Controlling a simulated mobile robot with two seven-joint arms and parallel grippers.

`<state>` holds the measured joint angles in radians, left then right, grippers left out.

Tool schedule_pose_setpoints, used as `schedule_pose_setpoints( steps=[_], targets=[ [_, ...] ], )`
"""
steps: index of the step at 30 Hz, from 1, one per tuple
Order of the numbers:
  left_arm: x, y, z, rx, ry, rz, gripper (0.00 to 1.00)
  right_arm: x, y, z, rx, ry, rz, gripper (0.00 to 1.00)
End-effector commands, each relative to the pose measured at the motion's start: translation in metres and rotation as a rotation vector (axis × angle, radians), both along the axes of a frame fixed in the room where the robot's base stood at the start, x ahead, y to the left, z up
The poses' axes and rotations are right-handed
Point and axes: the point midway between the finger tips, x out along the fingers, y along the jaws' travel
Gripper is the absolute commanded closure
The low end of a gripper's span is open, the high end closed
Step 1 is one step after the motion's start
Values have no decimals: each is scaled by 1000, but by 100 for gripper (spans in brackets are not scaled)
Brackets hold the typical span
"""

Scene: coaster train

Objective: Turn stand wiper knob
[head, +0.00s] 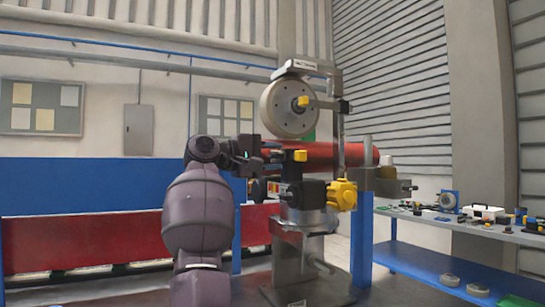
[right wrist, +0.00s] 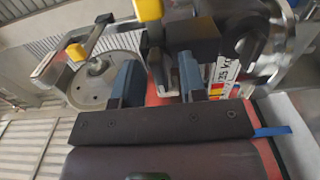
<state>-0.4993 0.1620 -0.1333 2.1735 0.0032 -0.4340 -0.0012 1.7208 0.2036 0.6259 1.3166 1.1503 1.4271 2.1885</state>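The metal stand (head: 303,255) stands at the centre of the head view. It has a small yellow knob (head: 300,155) on a dark block and a larger yellow lobed knob (head: 343,195) lower right. Another small yellow knob (head: 302,102) sits on the grey wheel above. I cannot tell which is the wiper knob. My right gripper (head: 262,156) is left of the small knob's block. In the right wrist view its fingers (right wrist: 160,84) are apart, with the dark block (right wrist: 190,42) and a yellow knob (right wrist: 149,10) just beyond. No grip shows. My left gripper is not in view.
The grey wheel (head: 286,112) rises above my right gripper, and a red roller (head: 330,154) runs behind it. A blue-framed shelf table (head: 440,270) with several small parts is at right. A red barrier (head: 100,238) is at left.

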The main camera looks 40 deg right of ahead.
Motion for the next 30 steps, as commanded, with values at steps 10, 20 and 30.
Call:
schedule_pose_setpoints(
  steps=[10,20,30],
  targets=[
    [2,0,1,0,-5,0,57,0,0,0,0,0,0,95],
    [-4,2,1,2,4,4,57,0,0,0,11,45,0,96],
    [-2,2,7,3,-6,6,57,-1,0,2,66,270,-1,96]
  ],
)
